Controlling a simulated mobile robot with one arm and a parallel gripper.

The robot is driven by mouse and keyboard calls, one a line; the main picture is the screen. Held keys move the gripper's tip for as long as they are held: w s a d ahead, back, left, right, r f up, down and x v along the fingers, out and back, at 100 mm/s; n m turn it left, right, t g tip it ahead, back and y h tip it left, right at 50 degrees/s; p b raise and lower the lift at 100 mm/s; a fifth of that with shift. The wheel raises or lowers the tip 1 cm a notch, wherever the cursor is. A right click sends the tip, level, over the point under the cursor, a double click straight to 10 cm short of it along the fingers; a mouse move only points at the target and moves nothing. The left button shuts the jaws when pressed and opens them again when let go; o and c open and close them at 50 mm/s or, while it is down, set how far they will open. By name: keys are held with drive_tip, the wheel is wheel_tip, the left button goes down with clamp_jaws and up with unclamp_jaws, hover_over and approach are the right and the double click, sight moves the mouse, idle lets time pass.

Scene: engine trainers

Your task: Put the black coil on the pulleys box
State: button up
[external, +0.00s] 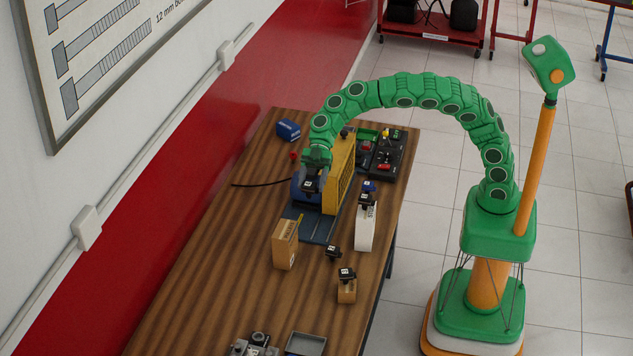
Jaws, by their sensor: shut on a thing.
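My gripper (313,172) hangs from the arched green arm, fingers down, in front of the yellow and blue machine. It is shut on a black coil (310,186) with a small white tag, held above the table. A tan cardboard box (285,246) stands upright on the table below and left of the gripper; its side lettering is too small to read surely, so I cannot confirm it is the pulleys box. Its top looks bare. The gripper and coil are apart from this box.
Similar black parts sit on a white box (364,231), on the table (333,252) and on a small tan box (347,291). The machine (341,172) stands behind the gripper. A grey tray (306,344) is at the front.

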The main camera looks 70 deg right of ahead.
drive_tip(key=shift+w+a+f, duration=0.8)
drive_tip(key=shift+w+f, duration=0.5)
drive_tip(key=shift+w+a+f, duration=0.85)
drive_tip(key=shift+w+f, duration=0.4)
drive_tip(key=shift+f, duration=0.05)
drive_tip(key=shift+w+a+f, duration=0.8)
drive_tip(key=shift+w+f, duration=0.5)
drive_tip(key=shift+f, duration=1.5)
drive_tip(key=shift+f, duration=0.1)
drive_tip(key=o, duration=1.2)
drive_tip(key=shift+c, duration=0.2)
drive_tip(key=v, duration=1.2)
